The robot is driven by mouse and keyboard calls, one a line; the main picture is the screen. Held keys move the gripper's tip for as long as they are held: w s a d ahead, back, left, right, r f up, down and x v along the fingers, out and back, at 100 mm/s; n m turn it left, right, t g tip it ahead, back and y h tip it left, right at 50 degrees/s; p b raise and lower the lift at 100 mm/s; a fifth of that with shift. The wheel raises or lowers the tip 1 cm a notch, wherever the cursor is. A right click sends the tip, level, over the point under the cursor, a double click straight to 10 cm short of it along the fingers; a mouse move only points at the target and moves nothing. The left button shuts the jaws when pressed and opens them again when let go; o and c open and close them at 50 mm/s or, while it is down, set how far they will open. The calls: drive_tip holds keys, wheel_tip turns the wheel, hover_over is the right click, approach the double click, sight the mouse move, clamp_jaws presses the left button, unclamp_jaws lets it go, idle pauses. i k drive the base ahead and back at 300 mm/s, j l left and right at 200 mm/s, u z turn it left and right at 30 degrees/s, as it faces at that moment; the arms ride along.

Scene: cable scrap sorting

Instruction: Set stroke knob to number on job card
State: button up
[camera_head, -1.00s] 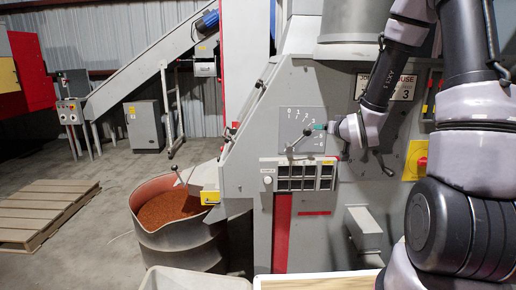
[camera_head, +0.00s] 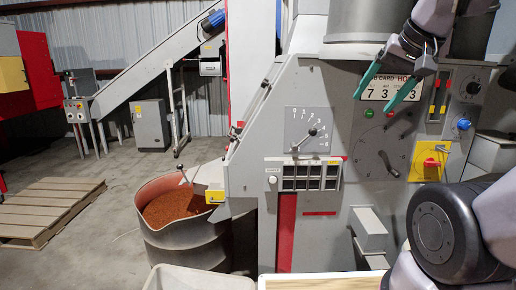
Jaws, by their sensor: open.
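A grey dial plate (camera_head: 300,120) on the machine front carries numbers from 0 at upper left round to 6 at lower right. Its lever (camera_head: 304,140) slants up to the right, with a dark knob at its end, towards about 3 or 4; the exact number is too small to tell. The job card (camera_head: 368,95) is at upper right and shows large digits, 7 and 3 at the left and 3 at the right. My gripper (camera_head: 377,88) has two teal fingers spread apart and empty. It hangs in front of the card and hides part of it, clear of the lever.
A second round dial with a black pointer (camera_head: 388,164) sits below the card. A yellow plate with a red switch (camera_head: 430,161) is right of it. A row of dark windows (camera_head: 308,176) lies under the numbered plate. A drum of orange granules (camera_head: 170,207) stands at left.

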sight(473, 87)
drive_tip(key=z, duration=1.25)
